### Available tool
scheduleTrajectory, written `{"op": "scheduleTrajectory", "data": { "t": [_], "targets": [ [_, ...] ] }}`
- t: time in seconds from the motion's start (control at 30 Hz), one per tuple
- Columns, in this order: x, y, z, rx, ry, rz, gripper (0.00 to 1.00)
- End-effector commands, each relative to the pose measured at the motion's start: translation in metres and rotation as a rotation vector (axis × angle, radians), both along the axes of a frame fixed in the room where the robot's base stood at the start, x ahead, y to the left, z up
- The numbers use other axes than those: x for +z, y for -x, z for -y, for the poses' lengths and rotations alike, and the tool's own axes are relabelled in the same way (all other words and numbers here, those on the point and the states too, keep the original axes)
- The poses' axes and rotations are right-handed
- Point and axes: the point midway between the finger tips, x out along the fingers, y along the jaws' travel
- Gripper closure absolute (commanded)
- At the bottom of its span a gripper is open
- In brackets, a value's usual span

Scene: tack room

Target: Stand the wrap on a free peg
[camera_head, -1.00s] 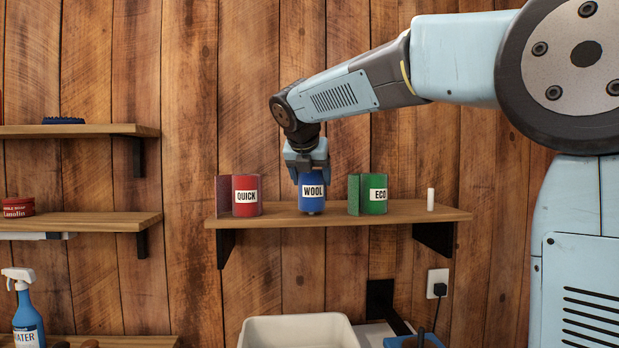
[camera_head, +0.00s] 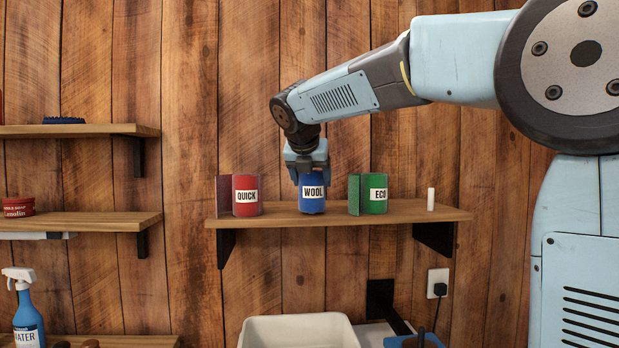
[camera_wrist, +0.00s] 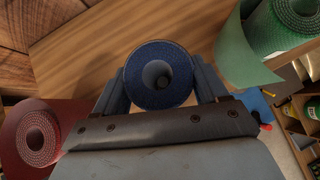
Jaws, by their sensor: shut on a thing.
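The blue wrap labelled WOOL (camera_head: 312,203) is upright at the middle of the wall shelf (camera_head: 400,213). My gripper (camera_head: 311,174) is shut on its upper part from above. In the wrist view the fingers flank the blue roll (camera_wrist: 138,75), and a dark round spot shows inside its pale core; I cannot tell whether this is a peg. The wrap's lower end appears at shelf level. A bare white peg (camera_head: 431,199) stands at the shelf's right end. Any peg under the blue wrap is hidden.
A red wrap labelled QUICK (camera_head: 246,208) stands left of the blue one, and a green wrap labelled ECO (camera_head: 375,207) stands right. Each has a loose flap. A white tub (camera_head: 297,330) is below. Other shelves (camera_head: 85,222) are at left.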

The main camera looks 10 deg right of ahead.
Motion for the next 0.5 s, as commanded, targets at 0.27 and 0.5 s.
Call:
{"op": "scheduleTrajectory", "data": {
  "t": [0.27, 0.5],
  "targets": [
    [-0.0043, -0.0001, 0.0000, 0.000, 0.000, 0.000, 0.60],
    [-0.0078, -0.0001, -0.0002, 0.001, 0.000, 0.001, 0.60]
  ]
}}
